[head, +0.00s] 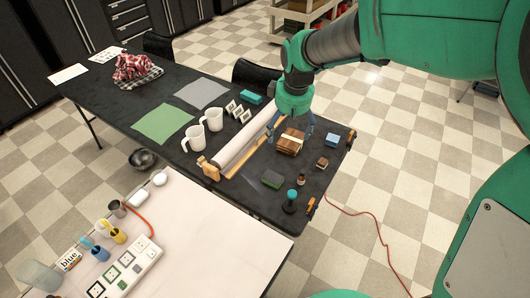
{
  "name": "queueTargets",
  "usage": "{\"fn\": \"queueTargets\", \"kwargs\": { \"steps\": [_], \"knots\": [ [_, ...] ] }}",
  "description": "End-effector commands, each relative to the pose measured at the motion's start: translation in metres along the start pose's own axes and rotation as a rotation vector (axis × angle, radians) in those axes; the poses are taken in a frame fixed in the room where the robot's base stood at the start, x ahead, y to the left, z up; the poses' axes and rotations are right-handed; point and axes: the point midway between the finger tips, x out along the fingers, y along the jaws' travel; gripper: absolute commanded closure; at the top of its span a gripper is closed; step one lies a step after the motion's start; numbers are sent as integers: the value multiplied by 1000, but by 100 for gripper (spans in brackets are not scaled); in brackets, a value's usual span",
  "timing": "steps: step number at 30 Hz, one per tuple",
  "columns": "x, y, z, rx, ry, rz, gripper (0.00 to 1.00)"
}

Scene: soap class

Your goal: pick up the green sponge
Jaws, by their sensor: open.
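Nothing shows between the fingers.
A small bottle (301,180) and a dark teal-topped object (290,200) stand right of the green block. A blue block (333,140) and a small brown block (322,162) lie farther right. A white roll (238,145) on a wooden holder lies left.

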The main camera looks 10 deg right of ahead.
Motion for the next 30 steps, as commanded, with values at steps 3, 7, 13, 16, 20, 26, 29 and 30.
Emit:
{"fn": "queueTargets", "kwargs": {
  "steps": [3, 7, 13, 16, 20, 26, 29, 30],
  "knots": [
    [35, 8, -16, -45, -30, -15, 9],
    [73, 15, -32, -93, -55, -29, 9],
    [137, 23, -49, -169, -95, -55, 9],
    [170, 26, -56, -206, -113, -68, 9],
    [215, 28, -60, -254, -138, -88, 9],
    [275, 29, -62, -317, -166, -113, 9],
    [294, 29, -62, -338, -174, -122, 9],
    [299, 29, -62, -344, -176, -124, 9]
  ]
}}
